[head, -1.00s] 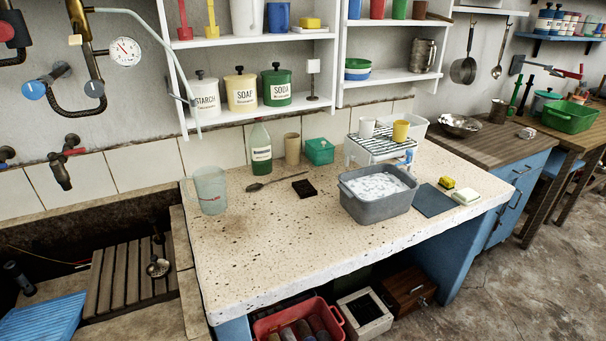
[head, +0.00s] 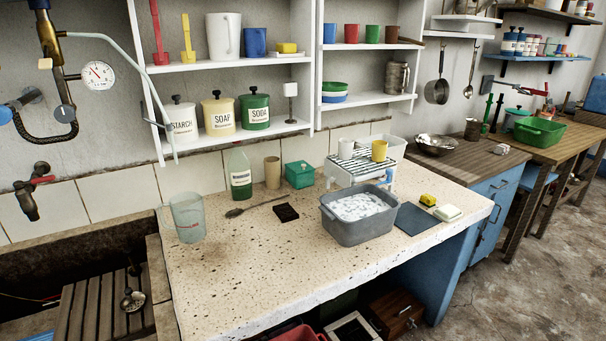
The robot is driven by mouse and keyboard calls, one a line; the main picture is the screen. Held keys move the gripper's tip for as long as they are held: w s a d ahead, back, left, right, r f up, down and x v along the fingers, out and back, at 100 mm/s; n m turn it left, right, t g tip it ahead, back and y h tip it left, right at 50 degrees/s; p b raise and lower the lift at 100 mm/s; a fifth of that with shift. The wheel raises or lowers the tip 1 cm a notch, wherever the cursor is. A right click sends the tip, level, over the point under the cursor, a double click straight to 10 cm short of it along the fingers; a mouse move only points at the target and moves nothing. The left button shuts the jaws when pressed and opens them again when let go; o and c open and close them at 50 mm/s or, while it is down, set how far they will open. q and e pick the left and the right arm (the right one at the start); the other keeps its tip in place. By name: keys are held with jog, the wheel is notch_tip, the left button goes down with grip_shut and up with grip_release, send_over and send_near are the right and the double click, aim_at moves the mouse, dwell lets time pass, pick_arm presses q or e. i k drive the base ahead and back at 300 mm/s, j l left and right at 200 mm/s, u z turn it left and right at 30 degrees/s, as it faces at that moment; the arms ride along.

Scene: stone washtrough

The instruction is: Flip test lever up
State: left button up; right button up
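No part is clearly marked as the test lever. On the wall at the upper left, a brass pipe fitting (head: 47,40) carries a small cream tab (head: 45,64) and a round white gauge (head: 98,75). Below it, a wall tap (head: 28,198) has a red handle (head: 42,180). At the far right, a wall-mounted grey arm (head: 505,83) has a red handle (head: 535,91), too small to read in detail. Neither of my grippers is in view.
A speckled stone counter (head: 240,275) holds a clear beaker (head: 187,217), green bottle (head: 240,175), grey basin (head: 358,220) and wire rack (head: 360,165). The front left of the counter is bare. White shelves (head: 225,62) hang above; a sunken trough (head: 60,250) lies left.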

aim_at(45, 63)
jog(key=u, duration=1.3)
jog(key=j+u, duration=0.3)
jog(key=i+l, duration=0.05)
jog(key=l, duration=0.05)
